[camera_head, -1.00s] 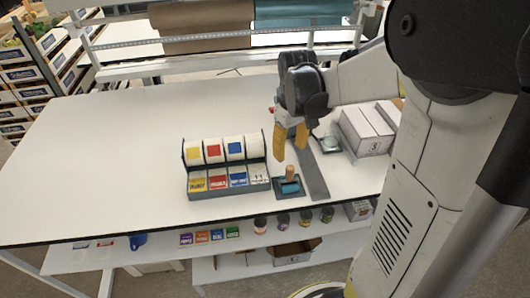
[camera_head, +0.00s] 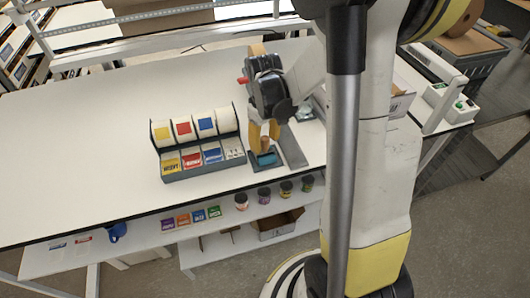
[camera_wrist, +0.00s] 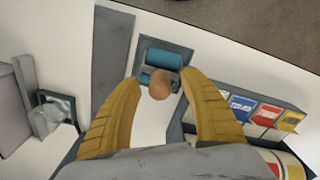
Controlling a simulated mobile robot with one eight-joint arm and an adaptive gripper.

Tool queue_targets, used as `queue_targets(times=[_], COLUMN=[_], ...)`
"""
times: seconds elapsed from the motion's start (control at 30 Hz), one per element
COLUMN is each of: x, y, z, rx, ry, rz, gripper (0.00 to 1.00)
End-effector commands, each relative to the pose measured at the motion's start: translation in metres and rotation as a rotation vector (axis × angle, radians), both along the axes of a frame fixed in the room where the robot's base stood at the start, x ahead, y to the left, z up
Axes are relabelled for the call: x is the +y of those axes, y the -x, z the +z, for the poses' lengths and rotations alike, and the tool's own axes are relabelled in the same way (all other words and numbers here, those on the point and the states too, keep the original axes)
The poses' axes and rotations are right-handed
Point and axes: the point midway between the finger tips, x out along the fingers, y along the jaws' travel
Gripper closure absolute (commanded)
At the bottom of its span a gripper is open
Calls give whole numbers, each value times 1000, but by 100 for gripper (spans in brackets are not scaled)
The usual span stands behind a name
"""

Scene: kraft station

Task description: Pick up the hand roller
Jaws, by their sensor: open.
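The hand roller has a blue roller (camera_head: 267,159) and lies on a dark tray (camera_head: 252,166) near the front edge of the white table. In the wrist view its tan wooden handle end (camera_wrist: 159,84) shows between the fingers, with the blue roller (camera_wrist: 163,58) beyond it. My gripper (camera_head: 264,135) has yellow fingers and points down over the roller. In the wrist view my gripper (camera_wrist: 160,95) is open, one finger on each side of the handle. Whether the fingers touch the handle cannot be told.
A label and tape-roll rack (camera_head: 198,143) stands just left of the roller. A grey flat strip (camera_head: 293,147) lies close on its right. Jars and coloured boxes (camera_head: 191,218) sit on the lower shelf. The table's left side is clear.

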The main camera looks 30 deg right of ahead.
Motion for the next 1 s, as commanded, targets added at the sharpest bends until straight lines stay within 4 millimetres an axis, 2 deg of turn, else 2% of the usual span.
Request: queue_targets(times=[0.03,0.07,0.2,0.23,0.53,0.67,0.77,0.9,1.0], x=[0,0,0,0,0,0,0,0,-21], y=[0,0,0,0,0,0,0,1,14], z=[0,0,0,0,1,8,19,46,58], rx=[0,0,0,0,0,0,0,0,0], ry=[0,0,0,0,0,0,0,0,0], rz=[0,0,0,0,0,0,0,0,-7], gripper=[49,54,96,100,100,100,100,100,100])
